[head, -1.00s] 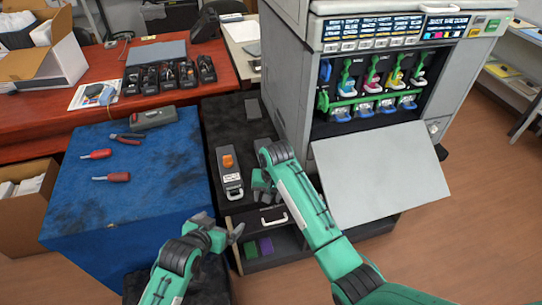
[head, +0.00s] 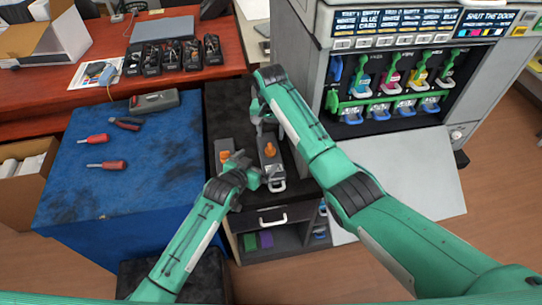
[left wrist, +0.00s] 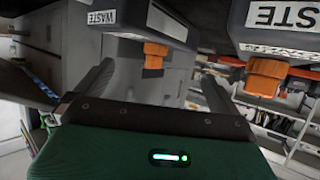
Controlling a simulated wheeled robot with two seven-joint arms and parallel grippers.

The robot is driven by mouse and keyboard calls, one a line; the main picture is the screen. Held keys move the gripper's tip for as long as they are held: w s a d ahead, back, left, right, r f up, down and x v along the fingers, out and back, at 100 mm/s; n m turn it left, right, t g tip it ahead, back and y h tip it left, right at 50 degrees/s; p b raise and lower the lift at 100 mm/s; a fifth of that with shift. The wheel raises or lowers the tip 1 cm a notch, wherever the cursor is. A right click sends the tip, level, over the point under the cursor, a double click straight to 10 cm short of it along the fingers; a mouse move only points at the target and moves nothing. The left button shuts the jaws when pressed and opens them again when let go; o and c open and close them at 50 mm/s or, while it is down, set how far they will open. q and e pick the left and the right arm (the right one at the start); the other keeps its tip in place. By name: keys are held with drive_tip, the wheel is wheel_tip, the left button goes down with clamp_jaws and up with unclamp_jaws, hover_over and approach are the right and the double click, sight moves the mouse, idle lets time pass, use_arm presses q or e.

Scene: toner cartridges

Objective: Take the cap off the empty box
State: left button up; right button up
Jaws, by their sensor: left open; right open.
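Two dark waste boxes stand side by side on the black top of the low cabinet, each with an orange cap. The left box (head: 222,147) is partly hidden behind my left gripper (head: 248,171); its cap (head: 226,155) shows just above the fingers. The right box (head: 268,173) has its cap (head: 270,148) on top and a pale handle in front. The left wrist view shows both caps, one (left wrist: 154,56) between my open fingers in the picture, the other (left wrist: 265,77) further right. My right gripper (head: 262,114) is open, behind the right box. I cannot tell which box is empty.
A blue-topped table (head: 70,195) with screwdrivers and pliers stands left. The printer (head: 420,20) has its lowered door panel (head: 410,170) at the right. Several black cartridges stand on the red desk (head: 80,80). The cabinet drawer (head: 262,220) is below the boxes.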

sight(266, 153)
use_arm(q)
drive_tip(key=x, duration=0.7)
drive_tip(key=shift+w+d+f, duration=0.1)
drive_tip(key=shift+w+d, duration=0.05)
drive_tip(key=shift+w, duration=0.1)
clamp_jaws()
drive_tip(key=c, duration=0.9)
unclamp_jaws()
drive_tip(key=shift+s+f, duration=0.1)
drive_tip(key=shift+f, duration=0.05)
